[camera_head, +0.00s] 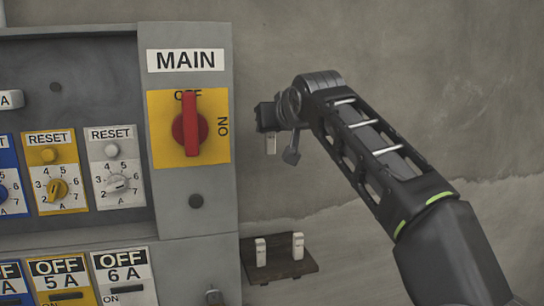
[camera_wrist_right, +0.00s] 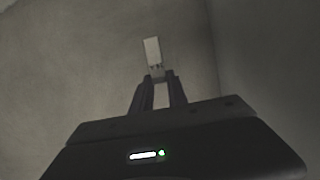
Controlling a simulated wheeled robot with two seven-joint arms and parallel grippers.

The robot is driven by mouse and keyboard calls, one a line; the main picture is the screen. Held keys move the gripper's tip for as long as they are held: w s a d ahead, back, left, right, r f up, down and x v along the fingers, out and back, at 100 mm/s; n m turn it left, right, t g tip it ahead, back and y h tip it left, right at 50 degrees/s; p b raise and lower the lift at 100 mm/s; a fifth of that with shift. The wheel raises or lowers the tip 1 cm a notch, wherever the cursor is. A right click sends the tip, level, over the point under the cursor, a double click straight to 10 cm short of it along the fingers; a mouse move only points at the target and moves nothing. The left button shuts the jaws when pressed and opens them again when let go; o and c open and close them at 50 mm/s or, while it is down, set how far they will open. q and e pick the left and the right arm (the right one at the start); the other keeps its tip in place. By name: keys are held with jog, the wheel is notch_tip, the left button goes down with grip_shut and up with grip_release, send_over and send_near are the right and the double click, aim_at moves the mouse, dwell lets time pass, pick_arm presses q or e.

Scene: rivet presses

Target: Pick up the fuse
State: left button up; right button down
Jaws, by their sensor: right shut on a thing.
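My right gripper (camera_head: 270,128) is raised beside the right edge of the grey panel, near the MAIN switch. Two more white fuses, one on the left (camera_head: 261,252) and one on the right (camera_head: 298,246), stand upright on a small dark shelf (camera_head: 281,270) below the gripper. My left gripper is not in view.
The grey panel (camera_head: 190,232) fills the left side, with a red rotary MAIN switch (camera_head: 186,130) on a yellow plate. RESET dials (camera_head: 57,189) and OFF switches (camera_head: 66,296) sit further left. The bare wall to the right is clear apart from my right arm.

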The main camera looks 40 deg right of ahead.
notch_tip(320, 180, up, 4)
jog(key=shift+r+p, duration=0.2)
jog(key=shift+p, duration=0.55)
dwell(0.4)
